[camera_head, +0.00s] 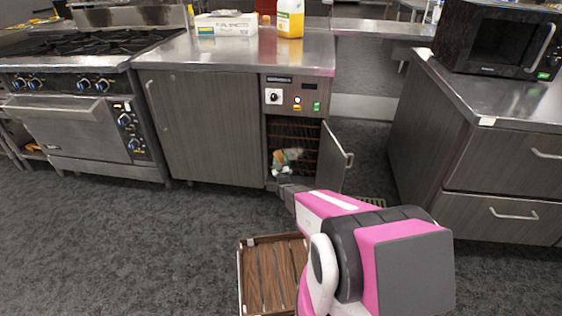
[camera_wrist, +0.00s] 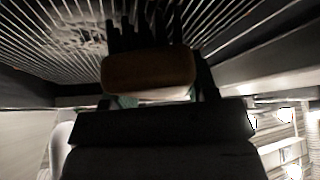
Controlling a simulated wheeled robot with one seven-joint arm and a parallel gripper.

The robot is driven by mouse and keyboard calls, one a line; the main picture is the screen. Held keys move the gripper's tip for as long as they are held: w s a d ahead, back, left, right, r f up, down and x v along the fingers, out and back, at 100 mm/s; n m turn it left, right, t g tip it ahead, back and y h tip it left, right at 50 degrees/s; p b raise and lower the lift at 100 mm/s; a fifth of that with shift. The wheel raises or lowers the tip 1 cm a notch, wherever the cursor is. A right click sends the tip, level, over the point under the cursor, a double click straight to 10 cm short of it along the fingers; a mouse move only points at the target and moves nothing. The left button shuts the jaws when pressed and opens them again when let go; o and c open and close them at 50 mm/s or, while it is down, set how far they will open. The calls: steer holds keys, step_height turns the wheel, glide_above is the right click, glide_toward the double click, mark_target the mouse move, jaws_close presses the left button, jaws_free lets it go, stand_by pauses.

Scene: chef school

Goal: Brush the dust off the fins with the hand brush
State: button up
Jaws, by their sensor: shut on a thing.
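The hand brush (camera_wrist: 150,73) has a brown body and dark bristles that point up toward the fins (camera_wrist: 215,25) in the wrist view. The fins are rows of thin metal lines, with a pale dusty patch (camera_wrist: 80,35) left of the bristles. The bristle tips overlap the fins; I cannot tell if they touch. My gripper (camera_wrist: 155,95) is shut on the brush. In the head view, my gripper (camera_head: 284,170) is inside the open compartment under the counter, in front of the fins (camera_head: 306,140). The brush is hard to make out there.
The compartment door (camera_head: 333,158) stands open just right of my arm. A control panel (camera_head: 291,96) is above the opening. A wooden tray (camera_head: 268,275) lies on the floor beside my arm. A drawer cabinet (camera_head: 480,150) stands right; open carpet (camera_head: 120,240) lies left.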

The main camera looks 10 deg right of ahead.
steer(key=shift+w+d, duration=0.2)
steer(key=shift+w, duration=0.4)
